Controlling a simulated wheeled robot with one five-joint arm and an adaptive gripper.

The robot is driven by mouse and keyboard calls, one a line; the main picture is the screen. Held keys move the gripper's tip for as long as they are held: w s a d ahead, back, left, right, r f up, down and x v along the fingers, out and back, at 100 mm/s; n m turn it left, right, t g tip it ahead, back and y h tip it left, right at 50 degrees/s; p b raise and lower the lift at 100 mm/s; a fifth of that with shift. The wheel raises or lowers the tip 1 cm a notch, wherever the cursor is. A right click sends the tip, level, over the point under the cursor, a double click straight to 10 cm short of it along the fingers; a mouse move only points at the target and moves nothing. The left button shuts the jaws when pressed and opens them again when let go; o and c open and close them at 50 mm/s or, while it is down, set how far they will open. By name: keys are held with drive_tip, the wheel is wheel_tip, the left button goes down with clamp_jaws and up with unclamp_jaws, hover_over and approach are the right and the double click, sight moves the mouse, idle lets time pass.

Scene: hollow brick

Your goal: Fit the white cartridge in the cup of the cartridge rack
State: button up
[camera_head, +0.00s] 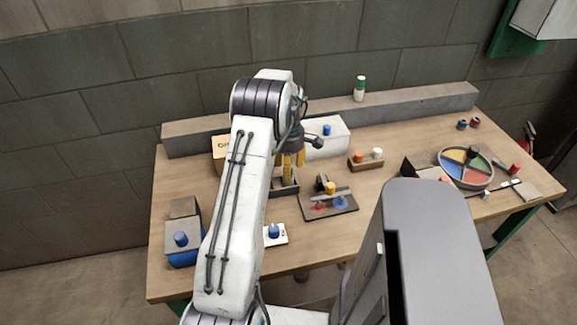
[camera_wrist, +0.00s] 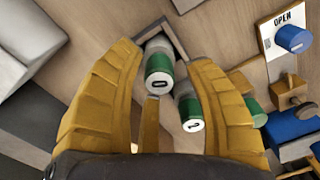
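My gripper (camera_head: 290,172) points down over a small dark tray (camera_head: 284,190), its yellow fingers apart. In the wrist view, a white-ended cartridge with a green band and a "0" (camera_wrist: 159,77) stands between the open fingers (camera_wrist: 165,58), with gaps on both sides. A similar one marked "2" (camera_wrist: 190,112) stands beside it, by the right finger. A grey square frame (camera_wrist: 180,38) shows just beyond the first. I cannot tell which is the white cartridge. In the head view, a wooden block (camera_head: 364,164) holds an orange and a white cylinder (camera_head: 377,152).
A plate with a blue knob (camera_head: 274,234) and a blue box (camera_head: 181,257) lie nearer the front left. A dark board with colored knobs (camera_head: 345,205) is to the right. A grey ledge (camera_head: 425,99) runs along the back. A round colored dish (camera_head: 488,182) is far right.

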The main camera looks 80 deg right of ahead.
wheel_tip(320, 180, up, 12)
idle(0.9)
drive_tip(key=shift+d, duration=0.1)
idle(0.6)
